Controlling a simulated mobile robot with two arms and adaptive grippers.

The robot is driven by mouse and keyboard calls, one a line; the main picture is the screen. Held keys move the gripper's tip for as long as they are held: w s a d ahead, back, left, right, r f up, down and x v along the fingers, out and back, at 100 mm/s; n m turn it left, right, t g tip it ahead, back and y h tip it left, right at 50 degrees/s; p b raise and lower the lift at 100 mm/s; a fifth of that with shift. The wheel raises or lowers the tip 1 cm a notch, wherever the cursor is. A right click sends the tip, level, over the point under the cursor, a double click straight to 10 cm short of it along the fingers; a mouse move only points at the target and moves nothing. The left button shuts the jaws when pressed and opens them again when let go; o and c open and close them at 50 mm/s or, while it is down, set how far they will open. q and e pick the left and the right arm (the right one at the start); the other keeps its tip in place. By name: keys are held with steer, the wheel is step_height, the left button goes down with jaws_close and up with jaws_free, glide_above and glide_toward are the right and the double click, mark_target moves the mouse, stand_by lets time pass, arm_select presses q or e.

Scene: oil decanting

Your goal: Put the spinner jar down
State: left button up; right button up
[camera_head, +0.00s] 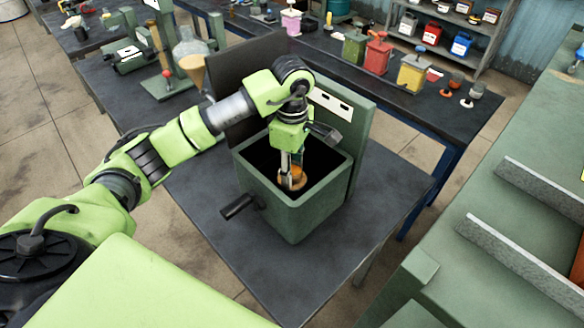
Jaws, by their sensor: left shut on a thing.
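My left gripper (291,172) points straight down into an open green box-shaped machine (297,218) on the dark table. It is shut on a small jar (294,180) with an orange-brown top, which I take to be the spinner jar. The jar is inside the box, below the rim. Its lower part is lost in the dark interior, so I cannot tell whether it touches the bottom. My right gripper is not in view.
The machine has a dark raised lid (238,62), a green back panel (345,110) and a black side handle (239,207). The dark table (215,225) is bare around it. Behind, a bench holds red (378,54), green and yellow cans. A green rack holds a flask (190,50).

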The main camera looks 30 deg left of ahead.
arm_select(q)
steer(key=o, duration=1.2)
steer(key=shift+r, duration=0.2)
step_height(320, 180, up, 5)
steer(key=shift+w+f+b, duration=0.1)
steer(key=shift+f+b, duration=0.1)
steer(key=shift+b, duration=0.85)
steer(key=shift+r, duration=3.6)
